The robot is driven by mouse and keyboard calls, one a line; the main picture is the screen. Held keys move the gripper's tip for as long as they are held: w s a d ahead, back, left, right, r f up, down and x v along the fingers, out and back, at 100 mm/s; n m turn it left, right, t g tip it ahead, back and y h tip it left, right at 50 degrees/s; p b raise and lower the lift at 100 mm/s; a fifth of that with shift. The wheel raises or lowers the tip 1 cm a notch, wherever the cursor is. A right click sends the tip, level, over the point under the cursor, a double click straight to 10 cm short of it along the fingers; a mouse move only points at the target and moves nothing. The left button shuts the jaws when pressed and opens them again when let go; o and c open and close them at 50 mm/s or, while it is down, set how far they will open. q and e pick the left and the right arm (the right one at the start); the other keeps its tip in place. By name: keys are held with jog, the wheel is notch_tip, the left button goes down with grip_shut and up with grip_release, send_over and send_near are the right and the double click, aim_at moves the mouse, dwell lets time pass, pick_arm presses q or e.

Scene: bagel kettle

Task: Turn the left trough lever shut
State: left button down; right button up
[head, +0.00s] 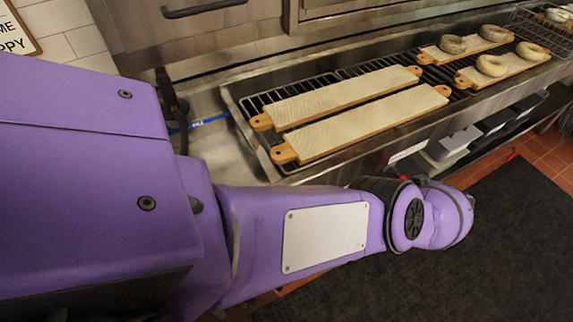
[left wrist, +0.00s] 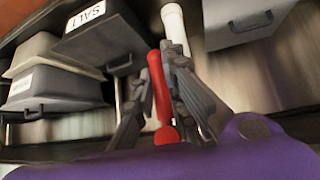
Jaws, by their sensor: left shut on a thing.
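The red trough lever (left wrist: 156,85) runs up the middle of the left wrist view, long and slim, with a rounded red end near my wrist. My left gripper (left wrist: 157,65) has one dark finger on each side of it and is shut on it. In the head view my purple left arm reaches across to the counter's front edge, and the arm and counter hide the gripper and lever. Whether the lever stands open or shut cannot be told. My right gripper is in neither view.
A white rod (left wrist: 173,22) stands just beyond my fingers. A bin labelled SALT (left wrist: 112,38) and other lidded bins (left wrist: 55,90) are at left, a grey bin (left wrist: 243,22) at right. Above, bagel boards (head: 350,122) lie on a grate; a dark mat (head: 500,235) covers the floor.

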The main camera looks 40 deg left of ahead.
pick_arm(q)
jog(key=shift+s+a, duration=0.1)
jog(key=shift+a, duration=0.05)
dwell(0.5)
jog(key=c, duration=1.7)
grip_release()
jog(key=shift+c, duration=0.2)
